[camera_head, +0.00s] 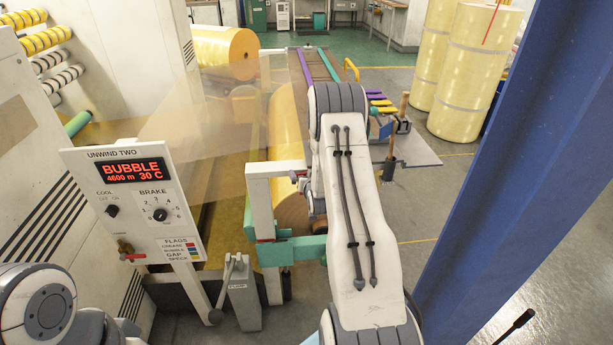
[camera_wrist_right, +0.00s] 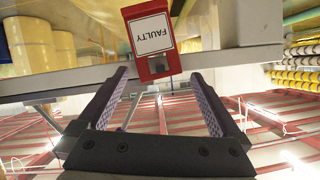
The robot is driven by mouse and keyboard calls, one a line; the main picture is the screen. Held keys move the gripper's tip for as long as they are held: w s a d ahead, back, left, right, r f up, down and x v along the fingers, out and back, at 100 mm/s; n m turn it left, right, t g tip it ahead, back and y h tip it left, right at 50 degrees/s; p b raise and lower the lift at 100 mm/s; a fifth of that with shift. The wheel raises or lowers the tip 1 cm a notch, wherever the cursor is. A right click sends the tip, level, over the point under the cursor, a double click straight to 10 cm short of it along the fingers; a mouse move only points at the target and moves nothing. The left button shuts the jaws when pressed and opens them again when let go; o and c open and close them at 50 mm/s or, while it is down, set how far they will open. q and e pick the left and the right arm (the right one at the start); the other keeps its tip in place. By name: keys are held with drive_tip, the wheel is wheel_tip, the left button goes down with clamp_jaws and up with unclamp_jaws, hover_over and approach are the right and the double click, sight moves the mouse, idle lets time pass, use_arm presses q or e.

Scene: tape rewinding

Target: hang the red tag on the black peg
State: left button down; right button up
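The red tag (camera_wrist_right: 150,39) has a white "FAULTY" label, which reads upside down in the right wrist view. It lies against a pale grey bar. A dark spot shows in its plain red end; I cannot tell whether this is a hole or the black peg. My right gripper (camera_wrist_right: 160,76) is open, its two dark fingers apart on either side of that end, with a gap to each. In the head view my right arm hides most of this gripper (camera_head: 301,182), and the tag is not visible. My left arm shows at the lower left; its gripper is out of view.
The grey bar (camera_wrist_right: 230,60) crosses the right wrist view. In the head view a white frame (camera_head: 259,203) and a brown roll (camera_head: 288,130) stand beside my right arm. A control panel (camera_head: 140,205) reading "BUBBLE" is at left. A blue column (camera_head: 500,180) rises at right.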

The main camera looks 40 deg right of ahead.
drive_tip(key=b+v, duration=0.2)
drive_tip(key=v, duration=0.9)
drive_tip(key=w+a+r+n+g+y, duration=0.1)
drive_tip(key=a+n+y, duration=0.1)
drive_tip(key=a, duration=0.7)
drive_tip(key=w+a+r+n+g+y, duration=0.1)
drive_tip(key=w+a+n+y, duration=0.15)
drive_tip(key=a, duration=0.55)
drive_tip(key=s+a+r+n+g+y, duration=0.2)
drive_tip(key=s+a+n+g, duration=0.3)
drive_tip(key=a, duration=0.7)
drive_tip(key=s+a+r+n+g, duration=0.1)
drive_tip(key=s+a+n, duration=0.1)
drive_tip(key=s, duration=0.6)
drive_tip(key=s+a+r+n+g, duration=0.2)
drive_tip(key=s+a, duration=0.2)
drive_tip(key=s, duration=0.5)
drive_tip(key=s+a+r+n+g, duration=0.2)
drive_tip(key=s+a, duration=0.2)
drive_tip(key=s, duration=0.5)
drive_tip(key=shift+y, duration=0.35)
